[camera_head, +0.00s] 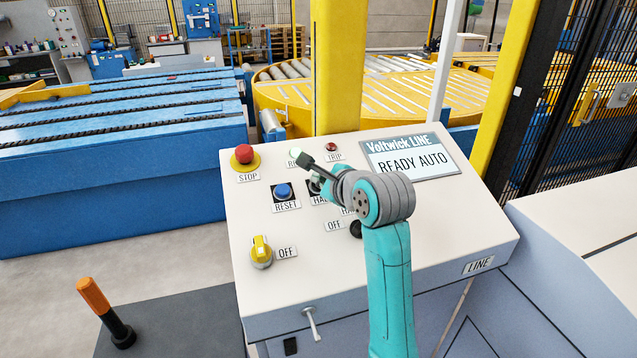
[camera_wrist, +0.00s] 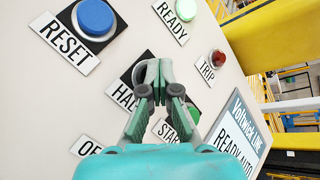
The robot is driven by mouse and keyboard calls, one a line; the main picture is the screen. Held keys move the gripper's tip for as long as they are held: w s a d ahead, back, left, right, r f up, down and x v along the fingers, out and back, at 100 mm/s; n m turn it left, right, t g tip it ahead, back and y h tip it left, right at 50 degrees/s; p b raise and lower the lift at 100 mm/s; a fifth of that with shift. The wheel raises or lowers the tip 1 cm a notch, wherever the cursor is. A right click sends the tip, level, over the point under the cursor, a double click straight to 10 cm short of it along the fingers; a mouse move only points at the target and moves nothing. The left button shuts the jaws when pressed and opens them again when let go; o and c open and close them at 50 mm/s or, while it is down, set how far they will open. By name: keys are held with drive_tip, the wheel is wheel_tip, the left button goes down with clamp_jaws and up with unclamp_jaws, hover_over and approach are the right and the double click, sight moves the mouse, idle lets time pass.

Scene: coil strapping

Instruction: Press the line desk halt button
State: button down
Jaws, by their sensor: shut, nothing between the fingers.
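The line desk (camera_head: 400,255) has a sloped cream panel with labelled controls. The label beginning HAL (camera_wrist: 122,94) sits beside a black square plate (camera_wrist: 131,77) in the wrist view. The halt button on that plate is mostly hidden behind my gripper (camera_wrist: 158,78). My gripper (camera_head: 312,172) is shut and empty, with its fingers over the halt button area. I cannot tell whether the fingertips touch the button. In the head view the halt label (camera_head: 318,200) is partly covered by my arm.
Near my fingers are a blue RESET button (camera_head: 283,191), a white-green READY lamp (camera_head: 295,152) and a red TRIP lamp (camera_head: 331,147). A red STOP mushroom (camera_head: 244,154) and a yellow rotary switch (camera_head: 261,250) are at left. The display (camera_head: 410,157) reads READY AUTO.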

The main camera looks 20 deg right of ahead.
drive_tip(key=shift+r, duration=0.1)
drive_tip(key=shift+s+r, duration=0.35)
drive_tip(key=shift+r, duration=0.35)
drive_tip(key=r, duration=0.1)
drive_tip(key=s+r, duration=0.1)
drive_tip(key=r, duration=0.2)
drive_tip(key=shift+s+r, duration=0.4)
drive_tip(key=shift+s, duration=0.15)
idle(0.6)
